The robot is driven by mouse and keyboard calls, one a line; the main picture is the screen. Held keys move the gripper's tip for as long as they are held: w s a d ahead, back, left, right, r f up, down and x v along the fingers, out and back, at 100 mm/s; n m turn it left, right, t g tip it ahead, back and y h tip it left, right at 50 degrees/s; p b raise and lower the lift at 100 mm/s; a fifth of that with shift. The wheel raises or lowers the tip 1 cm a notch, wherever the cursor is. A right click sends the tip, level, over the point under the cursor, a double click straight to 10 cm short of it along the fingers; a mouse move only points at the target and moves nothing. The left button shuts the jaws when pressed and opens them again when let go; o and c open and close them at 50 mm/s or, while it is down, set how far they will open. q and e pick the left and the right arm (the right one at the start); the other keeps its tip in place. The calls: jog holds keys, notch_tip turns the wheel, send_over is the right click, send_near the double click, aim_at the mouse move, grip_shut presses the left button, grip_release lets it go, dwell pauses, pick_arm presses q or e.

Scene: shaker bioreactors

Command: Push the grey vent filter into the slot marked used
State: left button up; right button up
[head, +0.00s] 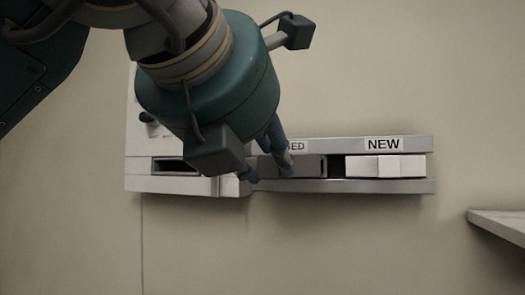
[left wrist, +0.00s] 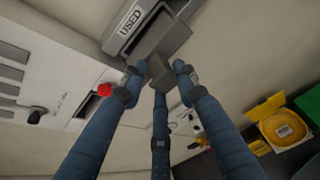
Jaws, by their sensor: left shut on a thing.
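The grey vent filter (head: 309,166) sits at the mouth of the slot marked USED, under a label (head: 296,146) partly covered by my gripper. In the left wrist view the grey filter (left wrist: 163,42) shows as a block with a small grip, its far end at the slot (left wrist: 151,12) and its near part sticking out. My left gripper (head: 268,170) has three blue fingers; in the left wrist view its fingertips (left wrist: 159,78) close around the filter's grip. How deep the filter sits is hard to tell. My right gripper is not in view.
A white filter (head: 385,166) sits in the slot marked NEW, right of a dark gap. A white wall unit (head: 140,135) with a slot is at left. The left wrist view shows a red knob (left wrist: 105,90) and a yellow container (left wrist: 283,125). A shelf (head: 500,222) juts in at right.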

pick_arm(q)
jog(key=shift+w+d+r, duration=0.1)
jog(key=shift+w, duration=0.4)
dwell(0.4)
jog(key=shift+m, duration=0.3)
jog(key=shift+b, duration=0.6)
dwell(0.5)
jog(key=shift+w+d, duration=0.25)
jog(key=shift+w, duration=0.2)
dwell(0.6)
dwell(0.9)
